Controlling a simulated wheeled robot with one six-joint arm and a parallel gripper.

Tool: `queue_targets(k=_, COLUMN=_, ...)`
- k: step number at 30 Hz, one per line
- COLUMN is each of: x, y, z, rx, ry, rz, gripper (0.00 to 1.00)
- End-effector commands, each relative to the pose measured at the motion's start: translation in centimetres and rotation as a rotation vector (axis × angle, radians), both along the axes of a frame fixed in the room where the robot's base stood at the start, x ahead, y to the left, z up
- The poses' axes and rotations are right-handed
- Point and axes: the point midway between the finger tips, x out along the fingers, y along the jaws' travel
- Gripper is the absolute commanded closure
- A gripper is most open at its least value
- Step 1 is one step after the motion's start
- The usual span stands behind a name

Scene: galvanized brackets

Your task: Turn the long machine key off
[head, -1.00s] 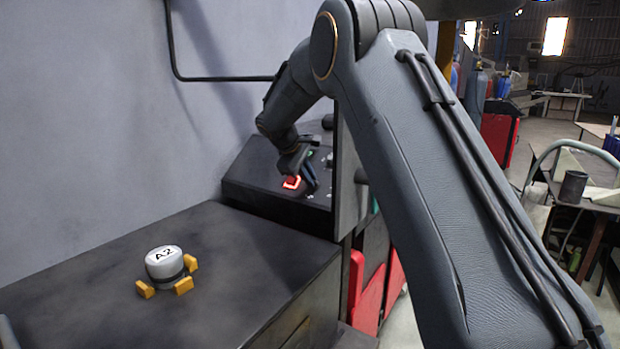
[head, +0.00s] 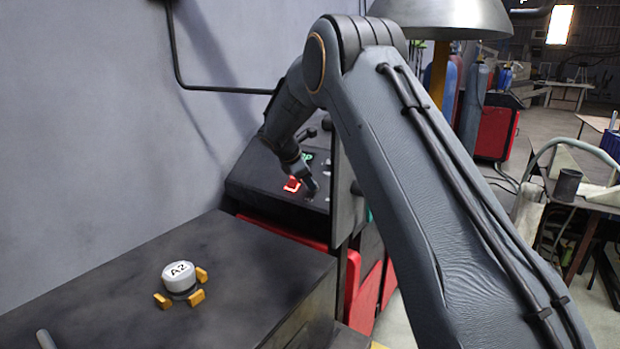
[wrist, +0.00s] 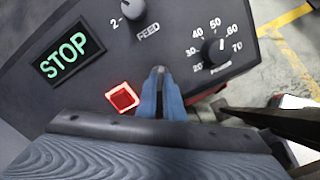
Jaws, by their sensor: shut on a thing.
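The sloped dark control panel (head: 250,183) stands beyond the near bench in the head view. My gripper (wrist: 161,82) points down at it, its blue fingers shut on the long machine key. Only a small grey tip of the key (wrist: 160,70) shows between the fingertips; the fingers hide the rest, so I cannot tell its angle. In the head view my gripper (head: 310,187) is just right of the lit red button. A display on the panel reads STOP (wrist: 69,53) in green letters.
The glowing red square button (wrist: 122,97) is close left of my fingers. A FEED knob (wrist: 133,9) and a numbered dial (wrist: 212,47) are farther up the panel. A white A2 canister (head: 180,273) with yellow blocks is on the near bench (head: 250,262).

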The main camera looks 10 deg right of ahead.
Motion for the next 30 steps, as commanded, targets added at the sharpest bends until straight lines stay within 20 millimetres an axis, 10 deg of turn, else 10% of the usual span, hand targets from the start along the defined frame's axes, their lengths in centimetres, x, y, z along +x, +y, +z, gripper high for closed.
queue_targets(k=30, x=0.0, y=0.05, z=0.09, rx=-0.294, ry=0.293, rz=0.527, gripper=1.0)
